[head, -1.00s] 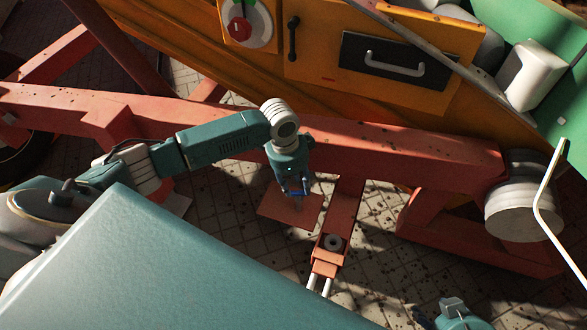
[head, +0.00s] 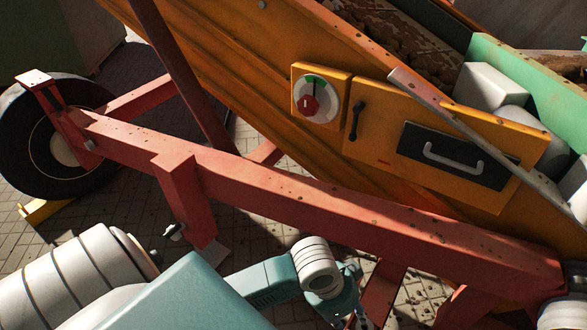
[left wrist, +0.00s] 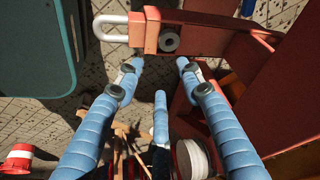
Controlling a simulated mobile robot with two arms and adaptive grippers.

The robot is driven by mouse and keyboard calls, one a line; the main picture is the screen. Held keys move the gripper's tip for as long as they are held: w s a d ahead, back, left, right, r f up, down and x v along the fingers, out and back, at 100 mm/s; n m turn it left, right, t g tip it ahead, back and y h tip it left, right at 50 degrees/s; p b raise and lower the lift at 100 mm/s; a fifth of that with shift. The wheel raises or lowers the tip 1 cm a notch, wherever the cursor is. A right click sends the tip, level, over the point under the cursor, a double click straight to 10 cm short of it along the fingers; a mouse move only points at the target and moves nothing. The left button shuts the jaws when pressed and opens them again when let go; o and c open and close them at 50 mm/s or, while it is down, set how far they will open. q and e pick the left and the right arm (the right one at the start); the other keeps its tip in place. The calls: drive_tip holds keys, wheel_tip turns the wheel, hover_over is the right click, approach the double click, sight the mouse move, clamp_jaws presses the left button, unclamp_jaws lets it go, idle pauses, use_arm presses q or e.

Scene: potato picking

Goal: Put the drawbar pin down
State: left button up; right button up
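My left gripper (left wrist: 158,72) is open in the left wrist view, with its blue fingers spread and nothing visible between them. In the head view the left gripper (head: 358,318) is at the bottom edge, mostly cut off. Just beyond the fingertips is the red drawbar (left wrist: 200,34), with a pale metal loop (left wrist: 112,22) at its end. A dark grey round piece (left wrist: 169,41) sits in the drawbar; I cannot tell whether it is the pin's head or an empty eye. No drawbar pin is otherwise clearly visible. My right gripper is not in view.
The red frame beam (head: 300,200) crosses behind my left arm. A wheel (head: 62,138) stands at the left. A red-and-white object (left wrist: 20,158) lies at lower left.

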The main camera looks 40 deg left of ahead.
use_arm(q)
drive_tip(key=s+a+r+n+y, duration=0.2)
drive_tip(key=s+a+n, duration=0.4)
drive_tip(key=s+a, duration=0.2)
drive_tip(key=shift+s+a+n+t+y, duration=0.3)
drive_tip(key=shift+s+n+t, duration=0.1)
drive_tip(key=shift+s, duration=0.65)
